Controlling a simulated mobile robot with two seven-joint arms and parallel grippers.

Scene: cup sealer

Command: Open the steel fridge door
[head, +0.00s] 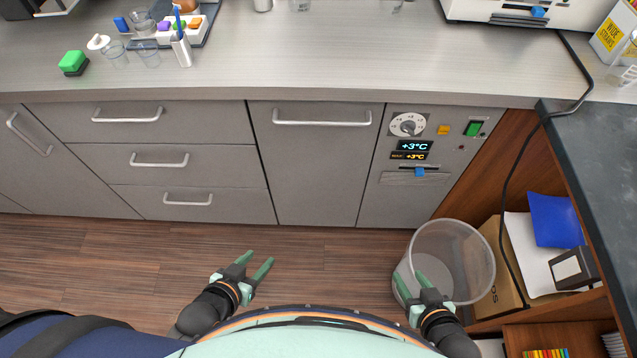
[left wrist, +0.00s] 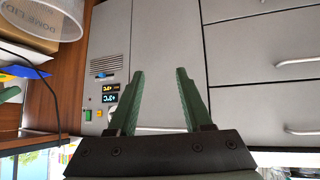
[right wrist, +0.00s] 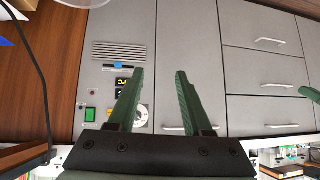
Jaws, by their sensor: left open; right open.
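The steel fridge door (head: 315,175) is a flat grey panel in the head view, between the drawers and the control panel. It looks shut, flush with its neighbours. Its horizontal bar handle (head: 322,123) runs along the top edge. The door also shows in the left wrist view (left wrist: 165,40) and the right wrist view (right wrist: 188,50), its handle partly behind the fingers. My left gripper (head: 255,266) is open and empty, low in front of the cabinets, apart from the door. My right gripper (head: 411,284) is open and empty, to the lower right, overlapping the clear bin in view.
A clear bin (head: 465,262) stands on the floor right of the door. The control panel (head: 420,160) has a dial and +3°C displays. Drawers (head: 160,155) with bar handles lie left. The counter (head: 330,60) overhangs above. The wooden floor (head: 310,255) before the door is clear.

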